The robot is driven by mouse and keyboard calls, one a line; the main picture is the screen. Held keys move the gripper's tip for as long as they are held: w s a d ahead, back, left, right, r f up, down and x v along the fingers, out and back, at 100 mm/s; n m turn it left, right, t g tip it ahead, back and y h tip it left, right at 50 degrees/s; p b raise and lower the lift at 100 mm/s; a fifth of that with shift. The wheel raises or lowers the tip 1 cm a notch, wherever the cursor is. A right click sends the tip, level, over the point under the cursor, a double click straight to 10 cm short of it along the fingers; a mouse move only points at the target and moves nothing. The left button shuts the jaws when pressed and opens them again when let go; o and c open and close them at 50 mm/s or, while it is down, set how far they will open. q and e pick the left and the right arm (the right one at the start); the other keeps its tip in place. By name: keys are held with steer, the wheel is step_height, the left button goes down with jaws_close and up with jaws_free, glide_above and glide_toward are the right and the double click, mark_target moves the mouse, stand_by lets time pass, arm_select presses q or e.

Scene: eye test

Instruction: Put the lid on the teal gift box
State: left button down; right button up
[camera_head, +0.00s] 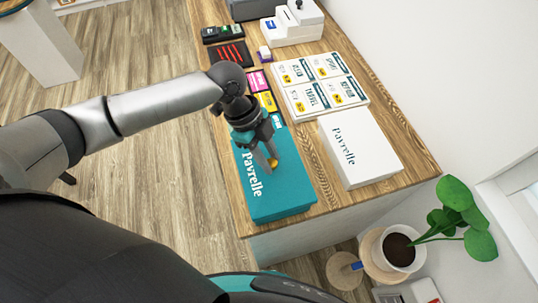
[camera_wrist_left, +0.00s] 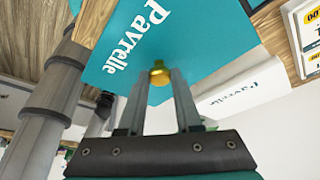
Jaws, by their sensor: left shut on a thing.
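A teal lid (camera_head: 288,188) with white "Pavrelle" lettering and a gold knob (camera_head: 273,162) shows at the near end of the wooden counter. The lid (camera_wrist_left: 125,75) and knob (camera_wrist_left: 158,74) also fill the upper middle of the left wrist view. My left gripper (camera_head: 268,158) is above the lid, its fingers shut on the gold knob. The teal gift box cannot be told apart from the lid; I cannot tell whether the lid rests on it or is held above it. My right gripper is not in view.
A white "Pavrelle" box (camera_head: 362,160) stands close to the right of the teal one. A white board of price cards (camera_head: 312,112), small coloured cards and a white device (camera_head: 292,27) lie farther back. A potted plant (camera_head: 397,250) is below right.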

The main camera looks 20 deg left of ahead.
arm_select(q)
steer(key=shift+f+b, duration=0.55)
steer(key=shift+f, duration=0.4)
steer(key=c, duration=0.5)
jaws_free()
steer(key=v, duration=1.5)
steer(key=shift+r, duration=0.15)
steer(key=shift+s, duration=0.1)
